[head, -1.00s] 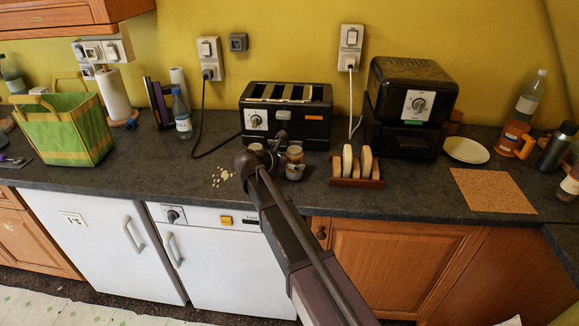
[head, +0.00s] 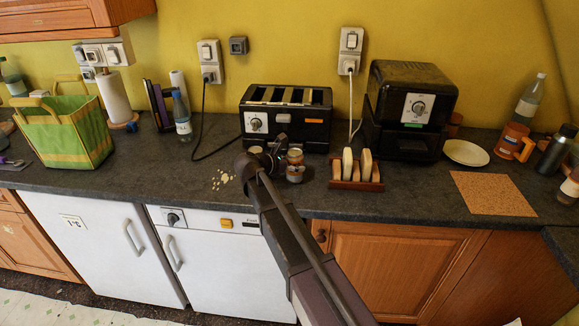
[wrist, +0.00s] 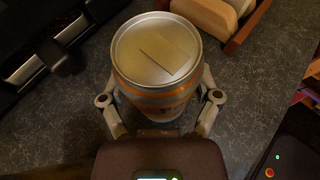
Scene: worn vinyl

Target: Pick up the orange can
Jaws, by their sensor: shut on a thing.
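The orange can (head: 295,156) is in front of the toaster on the dark counter in the head view, small and partly covered by my gripper. In the wrist view the can (wrist: 156,62) is large, with a silver lid bearing a pale square patch and an orange and pale band around its side. My gripper (wrist: 160,112) has one finger on each side of the can and is shut on it. The can looks upright. Its underside is hidden, so I cannot tell whether it touches the counter.
A black toaster (head: 286,118) stands close behind the can. A wooden rack with pale slices (head: 357,185) is close to its right. Pale crumbs (head: 222,179) lie to the left. A cork mat (head: 493,193) lies further right, with bare counter left of it.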

